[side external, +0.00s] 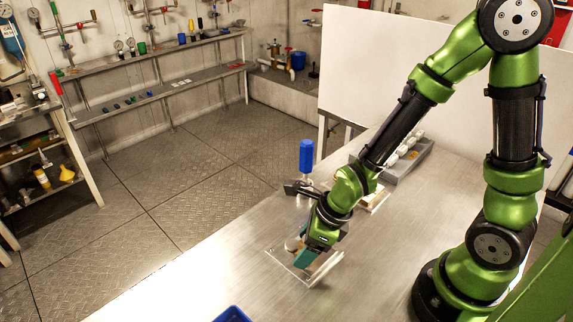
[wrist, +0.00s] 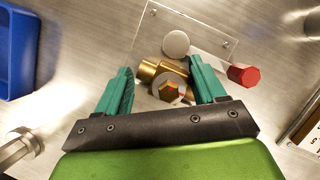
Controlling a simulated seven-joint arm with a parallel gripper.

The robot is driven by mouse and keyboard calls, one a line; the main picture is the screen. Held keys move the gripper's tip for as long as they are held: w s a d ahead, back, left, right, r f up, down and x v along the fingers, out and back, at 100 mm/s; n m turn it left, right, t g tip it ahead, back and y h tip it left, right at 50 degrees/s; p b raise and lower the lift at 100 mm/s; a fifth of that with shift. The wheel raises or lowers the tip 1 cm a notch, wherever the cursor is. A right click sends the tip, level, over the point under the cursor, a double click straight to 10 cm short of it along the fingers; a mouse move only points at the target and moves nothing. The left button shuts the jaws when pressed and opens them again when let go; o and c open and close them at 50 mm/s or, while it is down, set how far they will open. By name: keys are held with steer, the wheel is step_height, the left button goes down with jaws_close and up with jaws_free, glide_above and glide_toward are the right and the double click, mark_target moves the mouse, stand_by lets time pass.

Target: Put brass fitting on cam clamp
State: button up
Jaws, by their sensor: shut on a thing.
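The brass fitting (wrist: 148,71), with a hex end facing the camera, sits between the teal fingers of my gripper (wrist: 160,76) in the wrist view. My gripper is shut on it. The cam clamp has a clear plate (wrist: 158,20), a pale round disc (wrist: 176,43) and an arm with a red knob (wrist: 243,75). The fitting is over the plate beside the disc; I cannot tell if it touches. In the side view my gripper (side external: 304,256) points down low over the plate (side external: 325,268), and the fitting is hidden there.
A blue bin (wrist: 14,50) stands left of the clamp in the wrist view; its rim shows at the front edge in the side view (side external: 232,314). A blue-handled tool (side external: 306,157) stands behind my gripper. A grey tray (side external: 408,165) lies farther back. Bare metal bench surrounds the clamp.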

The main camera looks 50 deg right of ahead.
steer(key=shift+f, duration=0.15)
steer(key=o, duration=1.3)
steer(key=shift+s+r, duration=0.1)
steer(key=shift+r, duration=0.35)
steer(key=s+d+r+n+t, duration=0.1)
steer(key=d+r+n, duration=0.1)
steer(key=r+n, duration=0.5)
steer(key=s+d+r+n+t, duration=0.1)
steer(key=s+d+r+n, duration=0.1)
steer(key=r+n, duration=0.5)
steer(key=s+d+r+n+t, duration=0.1)
steer(key=s+d+r+n, duration=0.1)
steer(key=d+r+n, duration=0.2)
steer(key=shift+s+r+n, duration=0.25)
steer(key=shift+r+n, duration=1.6)
steer(key=shift+n, duration=1.95)
